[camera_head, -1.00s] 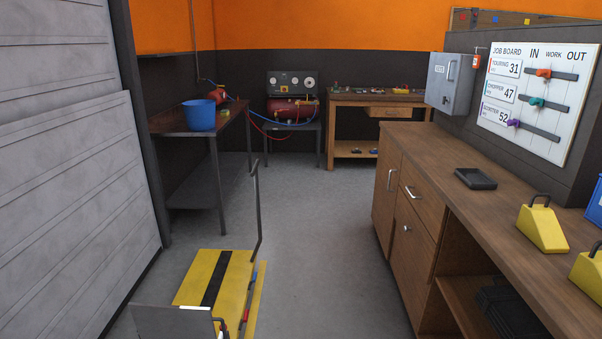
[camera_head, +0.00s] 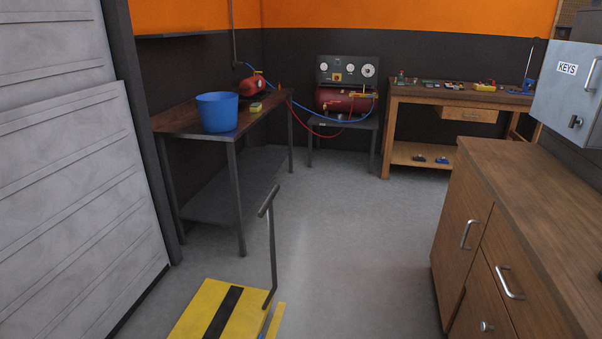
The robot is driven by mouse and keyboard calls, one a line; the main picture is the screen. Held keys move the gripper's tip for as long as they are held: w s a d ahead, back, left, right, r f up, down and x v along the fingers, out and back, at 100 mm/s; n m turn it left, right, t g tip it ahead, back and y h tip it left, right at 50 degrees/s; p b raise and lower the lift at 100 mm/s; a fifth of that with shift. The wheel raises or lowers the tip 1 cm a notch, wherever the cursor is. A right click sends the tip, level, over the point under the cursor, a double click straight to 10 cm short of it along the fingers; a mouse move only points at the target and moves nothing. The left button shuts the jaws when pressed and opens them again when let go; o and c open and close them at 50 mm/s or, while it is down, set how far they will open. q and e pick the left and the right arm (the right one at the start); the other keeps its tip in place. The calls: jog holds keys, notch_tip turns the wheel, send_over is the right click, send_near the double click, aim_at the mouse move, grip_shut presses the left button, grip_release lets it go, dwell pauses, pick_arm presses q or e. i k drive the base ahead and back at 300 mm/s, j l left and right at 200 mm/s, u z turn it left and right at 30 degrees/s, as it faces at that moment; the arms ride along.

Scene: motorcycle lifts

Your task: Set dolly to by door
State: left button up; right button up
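A yellow platform with a black stripe (camera_head: 222,312), which looks like the dolly, is low on the floor at the bottom left of the head view. A thin dark upright handle (camera_head: 272,245) with a short bar on top rises at its right far corner. The platform's near part is cut off by the frame's bottom edge. A large grey panelled door or shutter (camera_head: 75,190) fills the left side, with a strip of floor between it and the platform. Neither of my grippers shows in the view.
A dark metal table (camera_head: 185,133) with a blue bucket (camera_head: 217,111) stands beyond the platform. A red compressor (camera_head: 345,100) and a wooden workbench (camera_head: 455,97) are at the back. A wooden counter (camera_head: 530,190) lines the right. The middle floor (camera_head: 345,240) is clear.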

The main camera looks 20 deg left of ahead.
aim_at(219, 310)
jog(key=i+u, duration=0.4)
jog(key=i+l+u, duration=0.35)
jog(key=i, duration=0.25)
jog(key=i+l+u, duration=0.2)
jog(key=i+u, duration=0.2)
jog(key=i+l+u, duration=0.4)
jog(key=i+l, duration=0.05)
jog(key=i, duration=0.05)
